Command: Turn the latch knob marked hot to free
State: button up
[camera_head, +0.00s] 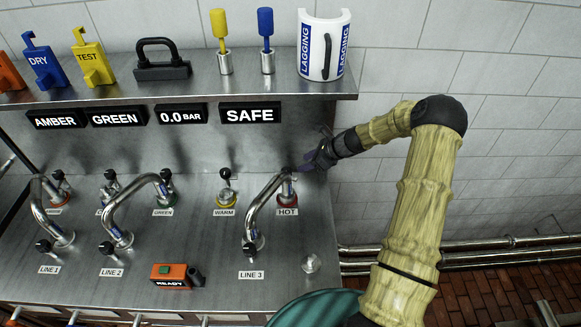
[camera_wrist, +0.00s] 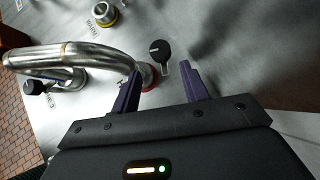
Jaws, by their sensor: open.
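The HOT port has a red ring (camera_head: 287,199) and a HOT label (camera_head: 288,211) at the right of the steel panel. A bent metal pipe (camera_head: 262,205) runs from the LINE 3 fitting up to it. The black latch knob (camera_wrist: 160,49) shows in the wrist view beside the red ring (camera_wrist: 150,77). My gripper (camera_head: 298,168) is at the HOT port from the right. In the wrist view my gripper (camera_wrist: 161,69) is open, with one dark finger on each side of the knob's short stem; contact is not visible. In the head view the fingers partly hide the knob.
The WARM port (camera_head: 225,199) stands left of HOT, with its own black knob. Other pipes (camera_head: 130,205) join LINE 1 and LINE 2 further left. A shelf (camera_head: 200,92) with tags and a LAGGING roll (camera_head: 324,48) overhangs behind. A READY box (camera_head: 172,275) sits at the front.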

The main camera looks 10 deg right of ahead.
aim_at(287, 170)
jog(key=p+x, duration=0.2)
jog(key=x, duration=0.7)
jog(key=shift+f, duration=0.1)
jog(key=c, duration=0.7)
